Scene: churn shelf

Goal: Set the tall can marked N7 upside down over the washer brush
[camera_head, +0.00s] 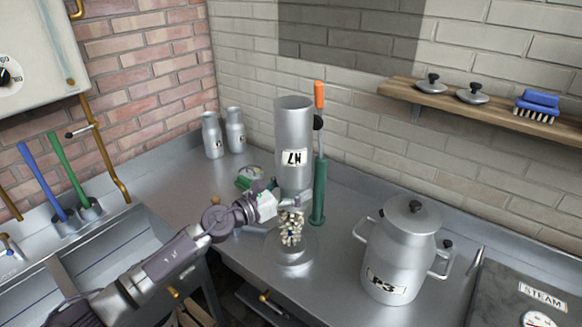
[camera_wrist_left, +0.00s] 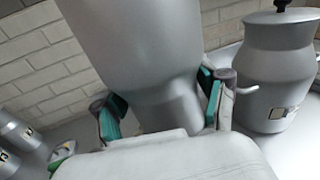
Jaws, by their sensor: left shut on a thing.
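The tall can marked N7 (camera_head: 293,130) is upside down, its label inverted and its narrower neck at the bottom. My left gripper (camera_head: 285,203) is shut on this neck. In the left wrist view, green-padded fingers (camera_wrist_left: 165,105) sit on both sides of the can (camera_wrist_left: 140,45). The washer brush (camera_head: 291,228), with pale bristles, stands on a round metal base (camera_head: 291,262) directly below the can's mouth. Its lower bristles show; whether its top is inside the mouth is hard to tell. My right gripper is not in view.
A green post (camera_head: 319,195) with an orange-tipped lever (camera_head: 319,95) stands close right of the can. The lidded N3-like pot (camera_head: 398,255) stands further right. Two small cans (camera_head: 212,138) stand back left. A sink (camera_head: 120,255) lies left, a shelf (camera_head: 490,107) above right.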

